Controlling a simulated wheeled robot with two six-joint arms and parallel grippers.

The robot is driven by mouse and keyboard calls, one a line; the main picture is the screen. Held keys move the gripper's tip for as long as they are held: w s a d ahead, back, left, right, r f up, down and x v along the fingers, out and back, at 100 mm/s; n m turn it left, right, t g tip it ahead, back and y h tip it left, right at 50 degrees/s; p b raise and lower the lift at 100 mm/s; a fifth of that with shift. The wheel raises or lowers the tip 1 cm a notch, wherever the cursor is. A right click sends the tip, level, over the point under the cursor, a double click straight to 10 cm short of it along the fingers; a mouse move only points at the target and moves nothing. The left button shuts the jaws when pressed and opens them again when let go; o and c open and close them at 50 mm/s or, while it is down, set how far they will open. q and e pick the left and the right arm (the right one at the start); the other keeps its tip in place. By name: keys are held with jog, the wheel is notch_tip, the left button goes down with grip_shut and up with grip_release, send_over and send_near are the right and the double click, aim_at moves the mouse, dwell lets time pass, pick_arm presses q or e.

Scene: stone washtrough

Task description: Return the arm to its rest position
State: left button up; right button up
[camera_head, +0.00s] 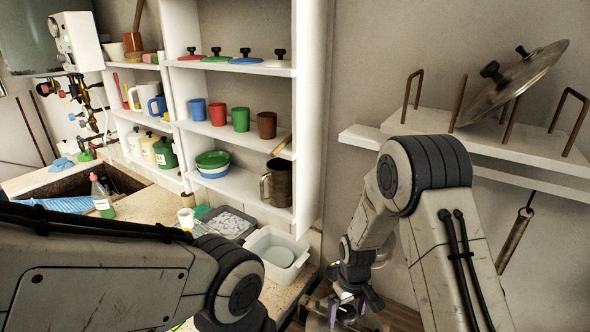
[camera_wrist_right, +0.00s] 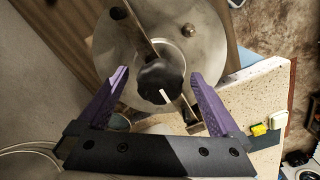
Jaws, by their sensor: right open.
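My right arm reaches down at the right of the head view. Its gripper (camera_head: 347,308) is low, beside the end of the stone counter. In the right wrist view the two purple fingers of the right gripper (camera_wrist_right: 160,76) are spread apart with nothing clamped. A dark round knob (camera_wrist_right: 160,82) on a round metal lid (camera_wrist_right: 115,45) shows between and beyond the fingertips; I cannot tell how far below it is. My left arm crosses the lower left of the head view, and its gripper is out of view.
A white shelf unit (camera_head: 311,120) with mugs and lids stands at the back. A white basin (camera_head: 262,243) sits on the speckled counter (camera_head: 150,205). A wall shelf (camera_head: 480,150) with a rack and a tilted metal lid (camera_head: 515,82) is behind my right arm.

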jog(key=shift+r+n, duration=0.2)
jog(key=shift+n, duration=0.4)
